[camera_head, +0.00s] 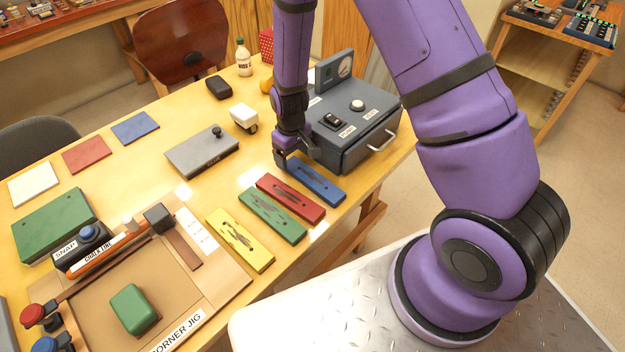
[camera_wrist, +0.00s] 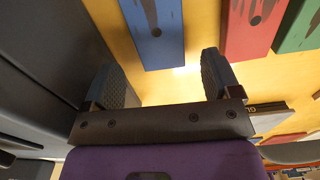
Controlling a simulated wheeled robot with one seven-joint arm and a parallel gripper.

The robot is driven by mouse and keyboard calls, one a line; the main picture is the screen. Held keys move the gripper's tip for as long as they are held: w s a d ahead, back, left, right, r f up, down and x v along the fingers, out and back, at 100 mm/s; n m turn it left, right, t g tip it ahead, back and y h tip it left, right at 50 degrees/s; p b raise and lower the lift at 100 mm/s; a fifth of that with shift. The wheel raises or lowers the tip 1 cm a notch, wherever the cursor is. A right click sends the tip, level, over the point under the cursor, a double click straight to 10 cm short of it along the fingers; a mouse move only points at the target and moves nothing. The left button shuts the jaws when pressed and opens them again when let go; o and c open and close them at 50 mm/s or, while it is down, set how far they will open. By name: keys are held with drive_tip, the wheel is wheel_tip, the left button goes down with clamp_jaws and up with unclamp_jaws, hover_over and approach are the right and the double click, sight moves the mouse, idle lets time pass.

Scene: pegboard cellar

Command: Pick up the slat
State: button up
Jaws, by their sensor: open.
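A dark brown strip (camera_head: 104,270) lies along the corner jig (camera_head: 215,295) at the left front of the table; a shorter brown strip (camera_head: 183,248) lies on the jig's right side. Which one is the slat I cannot tell. My gripper (camera_head: 292,160) is over the table's right part, far from both strips, beside the blue plate (camera_head: 317,181). In the wrist view my gripper (camera_wrist: 167,80) is open and empty, its fingers pointing down toward the tabletop. The blue plate (camera_wrist: 155,30) lies ahead of and between the fingertips, apart from them.
Red (camera_head: 290,198), green (camera_head: 272,215) and yellow (camera_head: 240,239) plates lie in a row. A grey instrument box (camera_head: 355,125) stands close right of my gripper. A green block (camera_head: 134,308) sits on the jig. A grey lidded slab (camera_head: 201,152) lies left of my gripper.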

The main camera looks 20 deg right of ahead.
sight(293, 163)
drive_tip(key=shift+f, duration=1.65)
drive_tip(key=c, duration=1.1)
drive_tip(key=shift+o, duration=0.2)
drive_tip(key=shift+a+r, duration=0.1)
drive_tip(key=shift+r, duration=0.05)
